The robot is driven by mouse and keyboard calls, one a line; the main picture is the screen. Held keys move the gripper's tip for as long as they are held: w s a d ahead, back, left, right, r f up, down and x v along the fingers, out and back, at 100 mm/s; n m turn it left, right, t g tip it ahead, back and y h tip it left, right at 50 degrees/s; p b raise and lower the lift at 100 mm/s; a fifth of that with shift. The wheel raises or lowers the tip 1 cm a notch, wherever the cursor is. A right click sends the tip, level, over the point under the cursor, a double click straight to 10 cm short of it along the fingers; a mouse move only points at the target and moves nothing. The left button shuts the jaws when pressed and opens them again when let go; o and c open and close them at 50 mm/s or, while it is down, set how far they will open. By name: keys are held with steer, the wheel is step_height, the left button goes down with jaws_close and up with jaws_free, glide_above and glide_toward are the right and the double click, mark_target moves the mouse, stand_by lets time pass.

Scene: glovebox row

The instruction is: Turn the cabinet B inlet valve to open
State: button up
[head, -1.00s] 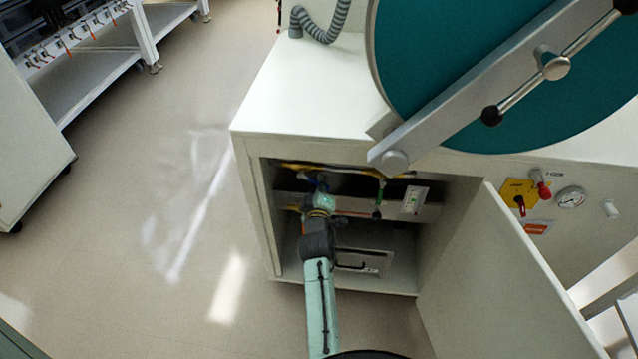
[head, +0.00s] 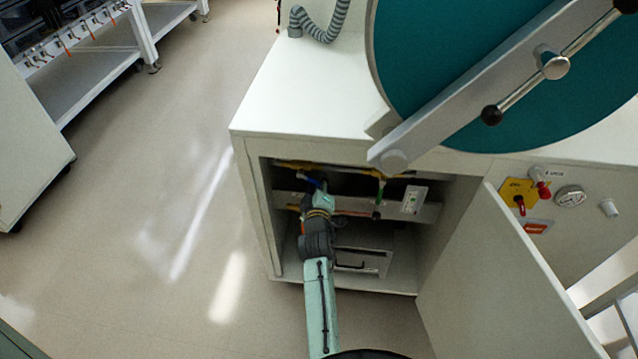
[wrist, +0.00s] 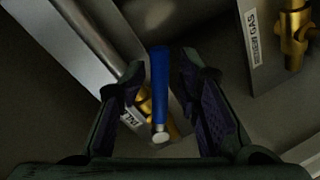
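The inlet valve shows in the wrist view as a blue lever handle (wrist: 160,85) with a brass body (wrist: 146,106) partly hidden behind it. A label beside it is only partly readable. My gripper (wrist: 163,105) is open, with one finger on each side of the blue handle and gaps between them. In the head view my gripper (head: 321,190) reaches into the open cabinet compartment. A bit of blue (head: 312,182) shows just left of its tip; the rest of the valve is hidden there.
A second brass fitting (wrist: 293,32) stands right of the valve beside a label reading GAS (wrist: 252,35). A green-handled valve (head: 379,194) hangs right of my gripper. The open cabinet door (head: 505,275) bounds the right side.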

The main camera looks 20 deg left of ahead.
steer(key=v, duration=0.8)
